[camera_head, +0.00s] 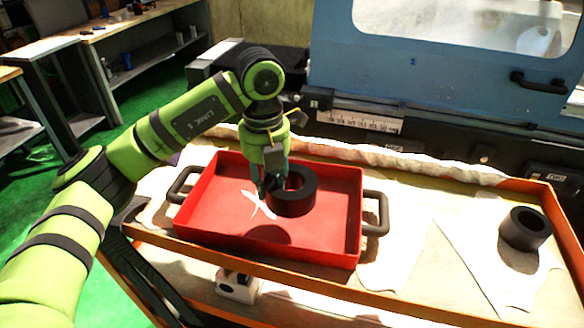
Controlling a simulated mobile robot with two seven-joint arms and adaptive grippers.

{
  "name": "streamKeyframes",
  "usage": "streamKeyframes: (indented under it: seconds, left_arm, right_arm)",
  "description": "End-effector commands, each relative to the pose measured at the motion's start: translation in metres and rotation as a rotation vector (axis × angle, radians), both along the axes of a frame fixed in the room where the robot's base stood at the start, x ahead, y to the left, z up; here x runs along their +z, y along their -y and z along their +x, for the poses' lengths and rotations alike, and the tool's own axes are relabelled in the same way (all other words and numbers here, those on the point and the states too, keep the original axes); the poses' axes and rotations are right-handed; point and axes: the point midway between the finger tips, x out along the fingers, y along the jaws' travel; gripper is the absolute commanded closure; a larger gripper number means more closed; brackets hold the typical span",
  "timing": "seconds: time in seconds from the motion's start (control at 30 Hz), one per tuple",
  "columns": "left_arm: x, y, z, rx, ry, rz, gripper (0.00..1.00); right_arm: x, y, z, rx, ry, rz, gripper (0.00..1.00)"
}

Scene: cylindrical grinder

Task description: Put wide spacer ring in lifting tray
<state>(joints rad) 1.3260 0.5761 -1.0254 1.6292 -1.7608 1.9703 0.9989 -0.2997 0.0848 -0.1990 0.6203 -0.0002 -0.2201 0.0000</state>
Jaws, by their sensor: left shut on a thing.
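My left gripper (266,189) is over the red lifting tray (330,239), its fingers pointing down. It is shut on the wall of a dark, wide spacer ring (294,203). The ring appears upright with its hole facing up, inside the tray's outline and near its middle. I cannot tell whether the ring touches the tray floor. The tray has dark handles at its left and right ends. My right gripper does not show.
A second dark ring (525,229) stands on white paper at the right of the orange-edged cart top. The blue grinder (445,50) rises behind the cart. A workbench (130,22) is at the back left.

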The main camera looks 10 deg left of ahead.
Motion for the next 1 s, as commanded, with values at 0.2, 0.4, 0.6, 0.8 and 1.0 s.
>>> streamKeyframes:
  seconds: [0.2, 0.4, 0.6, 0.8, 1.0]
  left_arm:
    - [-0.013, -0.03, -0.001, 0.001, 0.008, -0.007, 1.0]
    - [-0.02, -0.039, -0.002, -0.002, 0.009, -0.008, 1.0]
    - [-0.038, -0.039, -0.003, -0.002, 0.005, -0.008, 1.0]
    - [-0.057, -0.039, -0.002, -0.001, 0.008, -0.008, 1.0]
    - [-0.06, -0.039, -0.002, -0.001, 0.01, -0.008, 1.0]
  right_arm:
    - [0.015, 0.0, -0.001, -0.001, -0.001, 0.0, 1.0]
    - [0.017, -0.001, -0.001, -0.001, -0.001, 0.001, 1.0]
    - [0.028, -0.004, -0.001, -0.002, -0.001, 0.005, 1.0]
    - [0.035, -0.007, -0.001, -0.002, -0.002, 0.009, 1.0]
    - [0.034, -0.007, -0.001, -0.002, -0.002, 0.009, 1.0]
